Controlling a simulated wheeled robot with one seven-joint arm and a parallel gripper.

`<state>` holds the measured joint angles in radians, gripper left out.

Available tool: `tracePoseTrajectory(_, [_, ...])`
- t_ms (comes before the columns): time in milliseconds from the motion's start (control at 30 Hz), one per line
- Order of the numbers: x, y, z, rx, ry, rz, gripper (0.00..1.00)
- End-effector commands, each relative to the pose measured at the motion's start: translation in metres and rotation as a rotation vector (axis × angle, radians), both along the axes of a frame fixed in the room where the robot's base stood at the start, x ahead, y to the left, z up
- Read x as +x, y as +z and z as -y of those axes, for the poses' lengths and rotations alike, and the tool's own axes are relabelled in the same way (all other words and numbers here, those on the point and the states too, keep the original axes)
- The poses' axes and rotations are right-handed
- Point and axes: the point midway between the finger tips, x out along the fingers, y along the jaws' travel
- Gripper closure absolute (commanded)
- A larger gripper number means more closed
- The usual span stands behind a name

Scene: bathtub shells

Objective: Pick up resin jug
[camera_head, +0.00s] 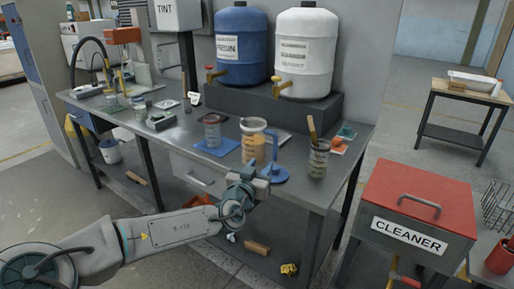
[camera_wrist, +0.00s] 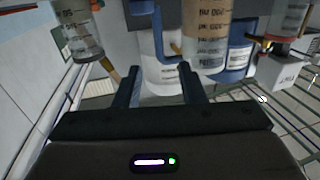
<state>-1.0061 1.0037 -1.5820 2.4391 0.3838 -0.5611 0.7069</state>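The resin jug (camera_head: 253,142) is a clear measuring jug with amber contents and a blue handle (camera_head: 272,146). It stands upright on the metal workbench (camera_head: 205,167), near its front edge. My gripper (camera_head: 264,172) is at the bench's front edge, just in front of the jug and slightly right. In the wrist view, which appears upside down, the jug (camera_wrist: 206,38) shows beyond the fingers, with its blue handle (camera_wrist: 173,28) beside it. My gripper (camera_wrist: 160,72) is open there, with nothing between the fingers.
Blue resin (camera_head: 240,45) and white (camera_head: 305,50) tanks stand behind. A red-lidded cleaner bin (camera_head: 416,205) is at right.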

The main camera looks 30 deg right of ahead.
Motion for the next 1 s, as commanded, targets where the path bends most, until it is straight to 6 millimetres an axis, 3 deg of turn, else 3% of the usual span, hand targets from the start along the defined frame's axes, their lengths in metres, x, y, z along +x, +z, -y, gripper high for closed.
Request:
tracePoseTrajectory(500, [0.039,0.0,0.059,-0.001,-0.003,0.0,0.63])
tracePoseTrajectory(800, [0.049,-0.001,0.072,0.0,-0.001,0.0,0.63])
tracePoseTrajectory(1000, [0.061,-0.006,0.094,-0.001,-0.004,-0.002,0.63])
